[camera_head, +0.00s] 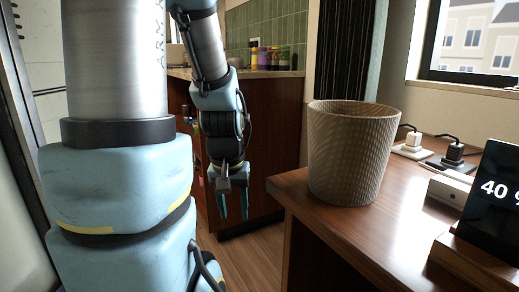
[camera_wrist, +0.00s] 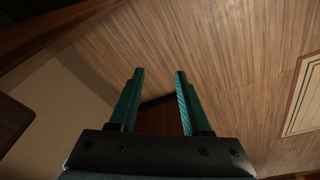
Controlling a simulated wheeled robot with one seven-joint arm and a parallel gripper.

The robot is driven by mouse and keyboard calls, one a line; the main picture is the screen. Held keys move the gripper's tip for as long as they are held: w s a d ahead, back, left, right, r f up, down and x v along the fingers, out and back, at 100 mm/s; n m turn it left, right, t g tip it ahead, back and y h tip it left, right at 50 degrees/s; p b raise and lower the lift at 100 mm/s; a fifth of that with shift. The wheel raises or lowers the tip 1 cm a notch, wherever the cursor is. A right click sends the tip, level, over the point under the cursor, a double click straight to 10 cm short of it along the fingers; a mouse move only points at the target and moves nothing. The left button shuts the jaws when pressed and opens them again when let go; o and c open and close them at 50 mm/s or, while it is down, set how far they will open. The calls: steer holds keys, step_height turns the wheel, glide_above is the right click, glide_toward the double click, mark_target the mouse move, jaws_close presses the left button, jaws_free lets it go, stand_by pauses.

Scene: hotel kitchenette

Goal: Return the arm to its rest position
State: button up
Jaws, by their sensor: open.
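My gripper (camera_head: 234,203) hangs at the end of my arm, pointing down, in the middle of the head view. It is left of the wooden desk and in front of the brown cabinet. Its two teal fingers are apart with nothing between them. In the wrist view my gripper (camera_wrist: 158,95) also shows open and empty, with the wood floor beyond the fingertips. My upper arm fills the left of the head view and hides part of the room behind it.
A woven basket (camera_head: 350,150) stands on the wooden desk (camera_head: 345,228) at right. A dark display (camera_head: 496,195) and plugged-in chargers (camera_head: 452,153) are on the desk too. A cabinet (camera_head: 280,150) with a counter stands behind my gripper. The floor (camera_head: 250,262) below is clear.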

step_height(320, 180, up, 29)
steer(key=s+p, duration=0.1)
steer(key=p, duration=2.8)
steer(key=shift+s+a+f, duration=0.15)
steer(key=shift+a, duration=0.25)
